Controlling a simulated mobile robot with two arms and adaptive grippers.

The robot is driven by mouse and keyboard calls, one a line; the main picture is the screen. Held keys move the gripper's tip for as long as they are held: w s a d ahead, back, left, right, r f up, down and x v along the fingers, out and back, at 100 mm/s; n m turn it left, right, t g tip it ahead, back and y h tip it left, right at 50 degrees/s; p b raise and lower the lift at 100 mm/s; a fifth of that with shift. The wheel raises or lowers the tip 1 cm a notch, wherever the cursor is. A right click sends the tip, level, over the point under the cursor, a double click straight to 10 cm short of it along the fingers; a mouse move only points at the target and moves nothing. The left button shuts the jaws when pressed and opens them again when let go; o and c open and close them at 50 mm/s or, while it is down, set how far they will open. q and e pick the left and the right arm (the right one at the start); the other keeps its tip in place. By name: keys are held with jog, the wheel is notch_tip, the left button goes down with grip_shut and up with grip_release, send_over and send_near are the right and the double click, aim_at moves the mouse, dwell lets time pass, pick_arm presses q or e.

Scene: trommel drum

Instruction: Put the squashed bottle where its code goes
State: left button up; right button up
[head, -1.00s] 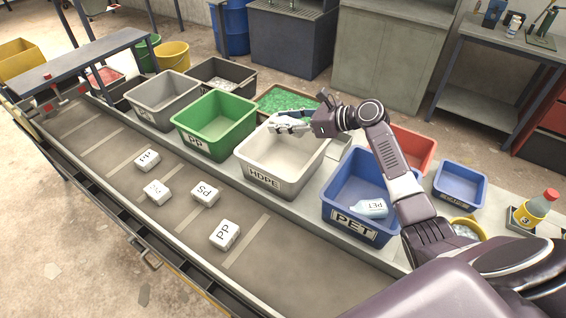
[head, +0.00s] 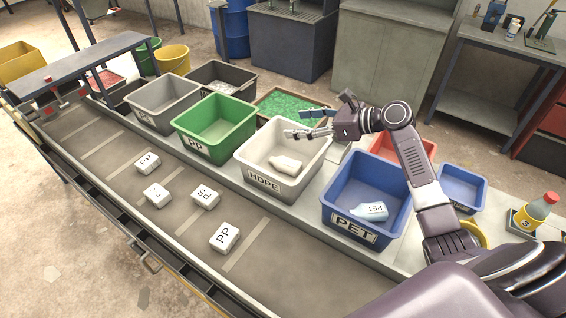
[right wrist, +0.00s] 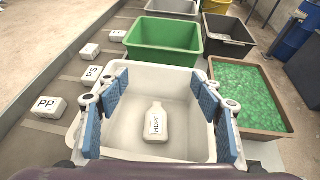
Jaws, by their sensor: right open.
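A white bottle marked HDPE (right wrist: 157,123) lies on the floor of the white HDPE bin (head: 263,181); in the head view the bottle (head: 286,164) lies near the bin's right side. My right gripper (head: 304,125) is open and empty above this bin. In the right wrist view its blue-padded fingers (right wrist: 160,88) are spread wide, with the bottle below and between them. A pale blue bottle marked PET (head: 370,212) lies in the blue PET bin (head: 348,230). My left gripper is not in view.
A green PP bin (head: 196,146) and a grey bin (head: 146,116) stand left of the HDPE bin. Several white labelled blocks, one marked PP (head: 225,238), lie on the conveyor. A tray of green flakes (right wrist: 243,95) and a red bin (head: 422,150) stand behind.

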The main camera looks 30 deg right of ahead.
jog(key=v, duration=0.6)
dwell(0.3)
